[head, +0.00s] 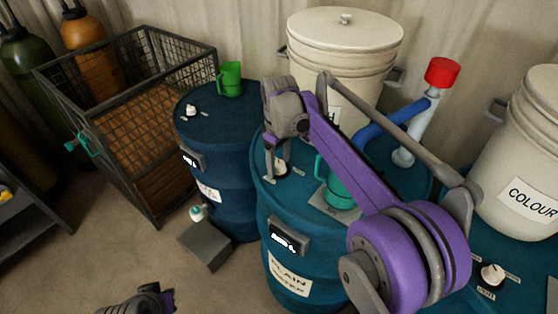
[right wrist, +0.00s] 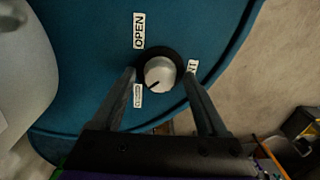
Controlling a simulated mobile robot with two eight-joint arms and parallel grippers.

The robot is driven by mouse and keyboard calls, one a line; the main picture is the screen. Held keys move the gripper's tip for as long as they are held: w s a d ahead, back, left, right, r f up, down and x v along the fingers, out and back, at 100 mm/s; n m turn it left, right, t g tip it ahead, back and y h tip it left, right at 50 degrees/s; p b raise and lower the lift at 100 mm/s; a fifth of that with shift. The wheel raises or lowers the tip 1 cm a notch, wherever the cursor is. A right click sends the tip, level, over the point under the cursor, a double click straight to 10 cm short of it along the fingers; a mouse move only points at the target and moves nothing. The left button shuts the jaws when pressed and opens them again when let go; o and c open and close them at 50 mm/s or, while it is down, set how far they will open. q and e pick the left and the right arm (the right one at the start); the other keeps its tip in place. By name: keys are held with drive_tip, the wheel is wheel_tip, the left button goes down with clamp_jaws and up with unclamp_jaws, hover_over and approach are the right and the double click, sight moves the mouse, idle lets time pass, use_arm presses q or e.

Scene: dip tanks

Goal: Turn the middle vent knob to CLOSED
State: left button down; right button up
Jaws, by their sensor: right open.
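The middle vent knob (head: 281,168) sits on the lid of the middle teal drum (head: 268,214), partly hidden by my right gripper (head: 279,160). In the right wrist view the knob (right wrist: 160,73) is a pale cap on a black base. An OPEN label (right wrist: 138,30) is above it, a CLOSED label (right wrist: 138,96) at its lower left, and a VENT label (right wrist: 192,66) at its right. The dark mark on the cap points lower left, towards CLOSED. My right gripper is open, with one finger on each side of the knob; contact cannot be told. My left gripper (head: 140,302) shows partly at the bottom edge.
A dark blue drum (head: 224,150) with its own knob (head: 191,110) and a green mug (head: 230,78) stands left. A teal mug (head: 342,190) is near my right arm. A red-capped pipe (head: 440,72) and white pails (head: 345,45) stand behind. Another knob (head: 491,275) is at right.

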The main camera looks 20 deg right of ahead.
sight(279, 163)
use_arm(q)
drive_tip(key=shift+w+r+p, duration=0.3)
drive_tip(key=shift+r+p, duration=0.15)
drive_tip(key=shift+r, duration=0.2)
use_arm(e)
wheel_tip(279, 163, up, 11)
drive_tip(key=shift+f, duration=0.15)
